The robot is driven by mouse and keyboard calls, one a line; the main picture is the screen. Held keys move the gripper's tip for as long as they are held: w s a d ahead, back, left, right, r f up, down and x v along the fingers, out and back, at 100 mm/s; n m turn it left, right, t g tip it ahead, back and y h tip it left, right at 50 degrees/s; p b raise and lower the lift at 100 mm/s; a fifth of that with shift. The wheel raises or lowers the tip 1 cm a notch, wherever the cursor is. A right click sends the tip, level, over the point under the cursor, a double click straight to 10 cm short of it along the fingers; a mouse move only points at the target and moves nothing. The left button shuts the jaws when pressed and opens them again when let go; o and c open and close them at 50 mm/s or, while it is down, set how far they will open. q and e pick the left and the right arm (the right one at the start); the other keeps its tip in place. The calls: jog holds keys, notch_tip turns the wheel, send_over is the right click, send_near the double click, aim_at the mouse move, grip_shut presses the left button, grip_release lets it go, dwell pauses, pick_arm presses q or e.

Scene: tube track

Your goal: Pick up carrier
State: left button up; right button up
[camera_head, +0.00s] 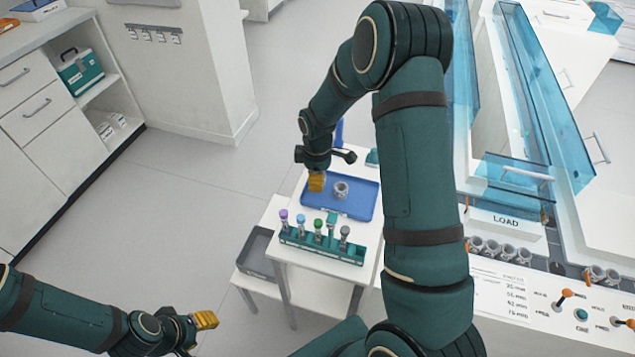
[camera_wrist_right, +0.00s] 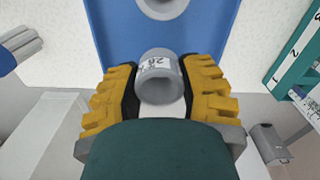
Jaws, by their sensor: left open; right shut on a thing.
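My right gripper (camera_head: 316,183) is over the left part of the blue tray (camera_head: 362,208) on the small white table. In the right wrist view its yellow fingers (camera_wrist_right: 160,98) are shut on a grey round carrier (camera_wrist_right: 158,68) with a white label, its digits hard to read. The fingers hide this carrier in the head view. A second grey carrier (camera_head: 341,190) stands on the tray to the right of the gripper and shows at the top of the wrist view (camera_wrist_right: 166,4). My left gripper (camera_head: 205,320) is open and empty, low at the left, away from the table.
A teal rack (camera_head: 318,247) with several colour-capped tubes stands in front of the tray. A grey bin (camera_head: 260,252) sits low left of the table. At right is the track with the LOAD sign (camera_head: 505,222) and several carriers (camera_head: 492,248). Open floor lies left.

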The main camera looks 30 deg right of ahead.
notch_tip(320, 180, up, 7)
jog(key=shift+r+p, duration=0.1)
jog(key=shift+p, duration=0.6)
notch_tip(320, 180, up, 5)
jog(key=p, duration=0.3)
jog(key=shift+a, duration=0.1)
